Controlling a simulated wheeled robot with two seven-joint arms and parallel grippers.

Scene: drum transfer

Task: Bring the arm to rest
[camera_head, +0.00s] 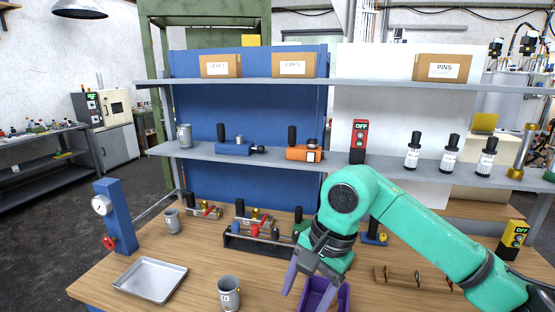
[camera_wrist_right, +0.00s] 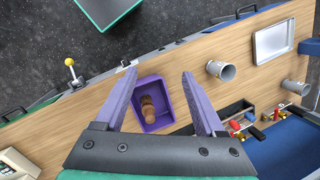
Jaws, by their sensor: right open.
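My right arm (camera_head: 420,235) is teal and reaches in from the right over the wooden workbench, bent at the elbow. Its gripper (camera_head: 299,290) points down near the bench's front edge, beside and above a purple bin (camera_head: 341,296). In the right wrist view, the lavender fingers of the gripper (camera_wrist_right: 160,74) are spread wide with nothing between them. The purple bin (camera_wrist_right: 166,122) shows beyond and between them, with a brown stepped object (camera_wrist_right: 148,107) lying inside. The arm partly hides the bin in the head view. My left gripper is not in view.
A metal cup (camera_head: 229,293), a second cup (camera_head: 172,221) and a metal tray (camera_head: 150,279) stand on the left of the bench. A black rack (camera_head: 258,243) with valves is behind the gripper. A grey shelf (camera_head: 385,170) spans the back. Bare wood lies between tray and rack.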

